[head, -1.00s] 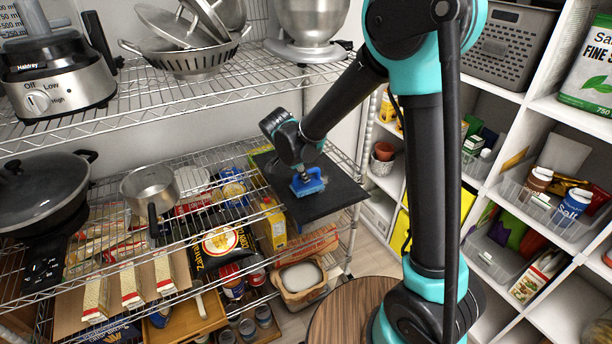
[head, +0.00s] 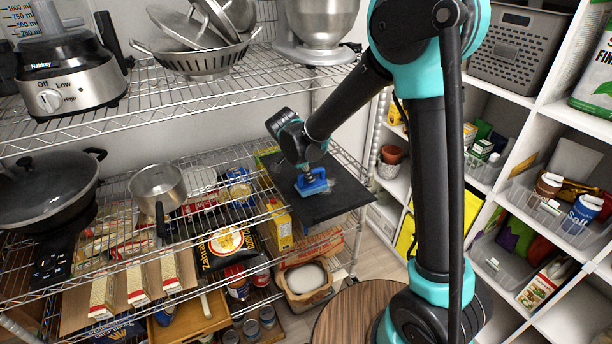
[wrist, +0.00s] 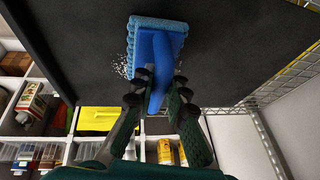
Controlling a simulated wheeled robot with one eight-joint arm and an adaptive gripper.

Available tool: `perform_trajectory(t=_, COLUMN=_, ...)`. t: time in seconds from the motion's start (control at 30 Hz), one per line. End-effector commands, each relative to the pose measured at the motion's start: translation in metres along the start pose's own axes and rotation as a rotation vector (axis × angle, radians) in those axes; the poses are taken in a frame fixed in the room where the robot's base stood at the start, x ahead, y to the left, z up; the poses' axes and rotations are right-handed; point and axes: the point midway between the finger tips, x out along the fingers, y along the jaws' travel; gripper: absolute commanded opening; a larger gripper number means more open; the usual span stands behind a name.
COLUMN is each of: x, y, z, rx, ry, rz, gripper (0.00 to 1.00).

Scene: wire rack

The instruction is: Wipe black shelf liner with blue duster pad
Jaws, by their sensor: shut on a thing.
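The black shelf liner (head: 343,197) lies flat at the right end of the wire rack's middle shelf; it fills the upper part of the wrist view (wrist: 225,55). The blue duster pad (head: 312,187) is on the liner, near its middle in the head view. My gripper (wrist: 157,88) is shut on the pad's blue handle, with a finger on each side. The pad head (wrist: 160,27) appears to rest against the liner, though exact contact is hard to tell. Pale specks show on the liner beside the pad in the wrist view.
A saucepan (head: 158,184) and a lidded wok (head: 45,190) stand left on the same shelf. The upper wire shelf (head: 200,98) holds a food processor, colander and mixer. A white cubby unit (head: 520,150) is at right. A round wooden stool top (head: 350,318) is below.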

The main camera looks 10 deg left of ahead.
Motion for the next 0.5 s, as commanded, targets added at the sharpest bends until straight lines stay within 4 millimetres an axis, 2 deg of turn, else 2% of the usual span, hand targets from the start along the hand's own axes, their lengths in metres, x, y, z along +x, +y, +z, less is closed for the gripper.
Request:
perform_trajectory(t=0.23, x=0.006, y=0.0, z=-0.018, rx=0.001, ry=0.0, rz=0.0, gripper=0.0)
perform_trajectory(t=0.5, x=0.009, y=0.0, z=-0.02, rx=0.001, ry=0.0, rz=0.0, gripper=0.0)
